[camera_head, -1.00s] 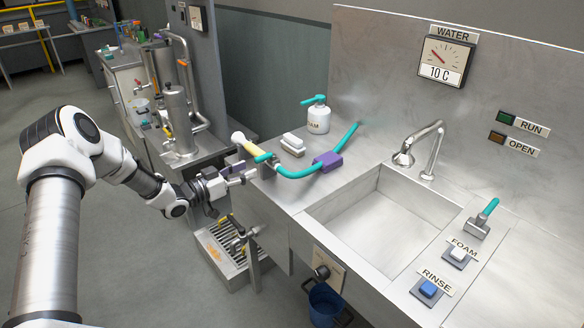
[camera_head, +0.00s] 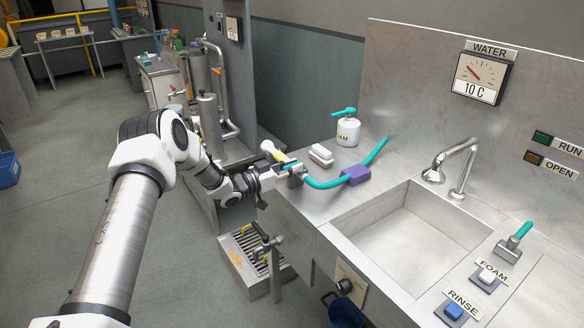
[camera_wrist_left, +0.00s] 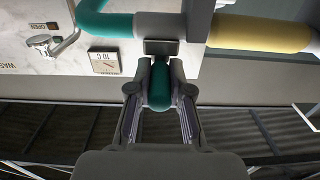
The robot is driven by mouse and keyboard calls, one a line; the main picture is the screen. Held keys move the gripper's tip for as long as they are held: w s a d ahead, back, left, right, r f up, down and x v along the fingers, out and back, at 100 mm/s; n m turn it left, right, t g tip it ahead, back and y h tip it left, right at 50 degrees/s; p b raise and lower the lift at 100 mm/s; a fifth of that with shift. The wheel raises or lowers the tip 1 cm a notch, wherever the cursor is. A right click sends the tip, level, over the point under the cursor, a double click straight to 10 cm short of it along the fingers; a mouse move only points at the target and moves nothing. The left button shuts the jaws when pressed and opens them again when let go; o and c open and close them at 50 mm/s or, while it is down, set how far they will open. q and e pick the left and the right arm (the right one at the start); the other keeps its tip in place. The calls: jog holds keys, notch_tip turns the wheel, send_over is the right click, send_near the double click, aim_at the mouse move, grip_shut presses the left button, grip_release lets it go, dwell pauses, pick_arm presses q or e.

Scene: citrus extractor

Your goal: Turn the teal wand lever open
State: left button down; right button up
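The wand lies along the left edge of the sink counter. It has a yellow section (camera_head: 277,155) with a pale nozzle, and a teal tube (camera_head: 325,184) that runs through a purple block (camera_head: 356,175). My left gripper (camera_head: 284,171) is at the wand where yellow meets teal. In the left wrist view the teal wand lever (camera_wrist_left: 160,88) points back between the two fingers of my left gripper (camera_wrist_left: 160,80). The fingers press in on it from both sides. The gripper partly hides the lever in the head view. My right gripper is not in view.
A white soap block (camera_head: 321,154) and a white foam bottle (camera_head: 348,130) stand on the counter behind the wand. The sink basin (camera_head: 400,235) and faucet (camera_head: 455,165) are to the right. A drain grate with a pipe (camera_head: 262,245) is below my arm.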

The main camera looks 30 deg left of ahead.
pick_arm(q)
jog(key=shift+d, duration=0.1)
dwell(0.3)
jog(key=shift+s+d+f+n+t+y+b, duration=0.1)
jog(key=shift+d+n+t+y+b, duration=0.15)
jog(key=shift+n+y, duration=0.5)
jog(key=shift+s+d+n+t+y+b, duration=0.15)
jog(key=shift+n+t+y, duration=0.25)
jog(key=shift+y, duration=0.65)
jog(key=n+y, duration=0.1)
jog(key=y, duration=0.1)
jog(key=n+y+b, duration=0.1)
jog(key=y, duration=0.1)
jog(key=shift+w+d+f+n+b, duration=0.1)
jog(key=shift+d+n+b, duration=0.2)
jog(key=shift+d, duration=0.1)
jog(key=n+y+b, duration=0.1)
jog(key=y, duration=0.1)
jog(key=d+n+g+y, duration=0.1)
jog(key=n+y, duration=0.1)
jog(key=y, duration=0.1)
jog(key=shift+w+b, duration=0.1)
jog(key=shift+b, duration=0.25)
jog(key=shift+w+d+r+n+g+y+b, duration=0.1)
jog(key=shift+n+g+y+b, duration=0.2)
jog(key=shift+n+y, duration=0.4)
jog(key=shift+r+n+g+y+b, duration=0.1)
jog(key=shift+n+g+y, duration=0.3)
jog(key=shift+y, duration=0.5)
jog(key=shift+n, duration=0.25)
